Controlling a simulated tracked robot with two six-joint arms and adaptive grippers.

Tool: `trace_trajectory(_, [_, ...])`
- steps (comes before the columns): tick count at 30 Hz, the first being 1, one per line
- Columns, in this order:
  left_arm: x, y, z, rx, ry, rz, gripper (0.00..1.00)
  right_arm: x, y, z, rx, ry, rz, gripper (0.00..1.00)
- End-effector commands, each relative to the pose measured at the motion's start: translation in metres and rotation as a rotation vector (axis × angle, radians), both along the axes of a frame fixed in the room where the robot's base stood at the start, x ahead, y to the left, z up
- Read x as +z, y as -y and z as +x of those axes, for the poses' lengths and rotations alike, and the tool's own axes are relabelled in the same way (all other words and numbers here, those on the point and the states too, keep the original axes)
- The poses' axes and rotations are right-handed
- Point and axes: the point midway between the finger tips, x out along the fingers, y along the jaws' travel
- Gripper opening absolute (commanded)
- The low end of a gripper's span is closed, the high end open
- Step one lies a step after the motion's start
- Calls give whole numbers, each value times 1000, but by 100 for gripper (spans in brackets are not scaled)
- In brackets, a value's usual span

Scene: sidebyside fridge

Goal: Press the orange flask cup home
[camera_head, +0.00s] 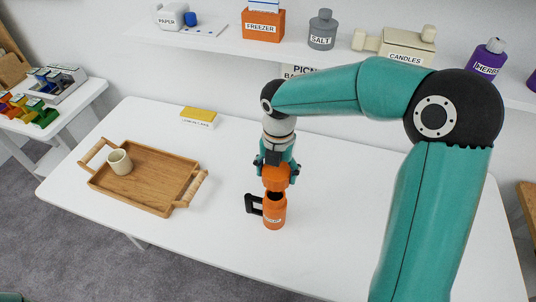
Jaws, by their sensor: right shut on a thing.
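The orange flask (273,215) stands upright on the white table, with a black handle on its left side and a dark neck at its top. My right gripper (276,172) points straight down over the flask and is shut on the orange cup (276,180). The cup is right above the flask's neck and lined up with it. The dark neck shows just below the cup's lower edge. I cannot tell whether cup and neck touch. My left gripper is not in view.
A wooden tray (135,190) with a beige cup (119,162) lies to the left. A yellow-topped box (198,117) is at the back. The shelf above holds the freezer box (263,25), the salt jar (322,32) and the candles (400,44). The table between tray and flask is clear.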

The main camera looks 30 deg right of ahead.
Motion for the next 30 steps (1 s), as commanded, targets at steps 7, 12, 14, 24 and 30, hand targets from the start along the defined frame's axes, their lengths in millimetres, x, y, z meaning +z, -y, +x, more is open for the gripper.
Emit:
trace_trajectory(7, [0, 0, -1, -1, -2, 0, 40, 1, 4, -4, -13, 1, 0, 50])
trace_trajectory(12, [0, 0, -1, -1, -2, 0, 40, 0, 6, -4, -18, 1, 0, 50])
trace_trajectory(14, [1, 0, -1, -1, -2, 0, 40, 1, 7, -5, -19, 0, 0, 50])
trace_trajectory(24, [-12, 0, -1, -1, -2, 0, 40, -18, 7, -5, -20, -1, 1, 50])
trace_trajectory(30, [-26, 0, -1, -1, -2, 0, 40, -36, 8, -6, -20, -1, 0, 50])
